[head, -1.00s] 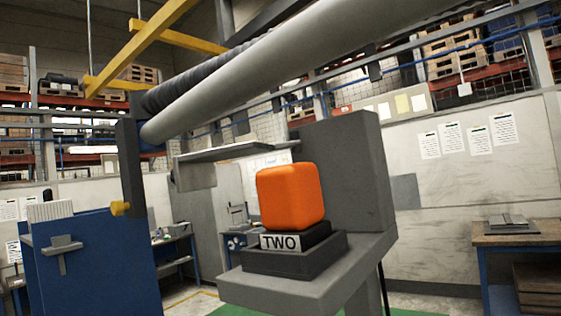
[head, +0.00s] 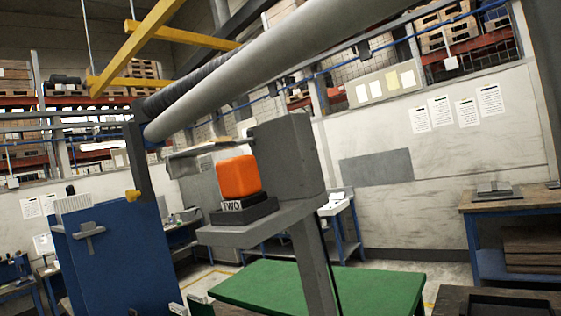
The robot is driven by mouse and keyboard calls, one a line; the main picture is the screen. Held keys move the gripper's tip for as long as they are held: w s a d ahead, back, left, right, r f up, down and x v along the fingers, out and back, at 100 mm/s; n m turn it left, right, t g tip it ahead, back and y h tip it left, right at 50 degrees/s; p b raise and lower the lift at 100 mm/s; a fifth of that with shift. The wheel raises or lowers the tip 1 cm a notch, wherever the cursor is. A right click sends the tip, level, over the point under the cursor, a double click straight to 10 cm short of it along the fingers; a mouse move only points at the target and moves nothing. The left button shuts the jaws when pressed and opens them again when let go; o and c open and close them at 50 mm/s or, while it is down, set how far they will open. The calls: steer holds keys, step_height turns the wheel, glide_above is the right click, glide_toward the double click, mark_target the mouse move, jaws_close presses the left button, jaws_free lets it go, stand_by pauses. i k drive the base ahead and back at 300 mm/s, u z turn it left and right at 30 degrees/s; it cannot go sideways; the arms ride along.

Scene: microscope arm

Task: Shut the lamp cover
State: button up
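I cannot pick out the lamp cover for certain. An orange rounded cube (head: 238,176) sits on a dark stepped base (head: 244,212) with a white label reading TWO. The base rests on a grey shelf (head: 235,237) on a grey post. A tall grey block (head: 290,158) stands on the shelf just right of the cube. A thin grey plate (head: 196,149) shows behind and left of the cube, with a box-like part at its left end. Whether block or plate is the cover I cannot tell. My gripper is out of view.
A thick grey tube (head: 250,75) slants overhead to a dark upright bar (head: 138,160) with a yellow tip. A blue cabinet (head: 120,255) stands at left. A green table (head: 290,292) is below the shelf, and a workbench (head: 510,200) is at right.

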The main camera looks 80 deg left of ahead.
mark_target(185, 163)
steer(key=u, duration=0.15)
steer(key=k, duration=0.85)
steer(key=u, duration=1.75)
steer(key=i, duration=1.1)
steer(key=u, duration=0.65)
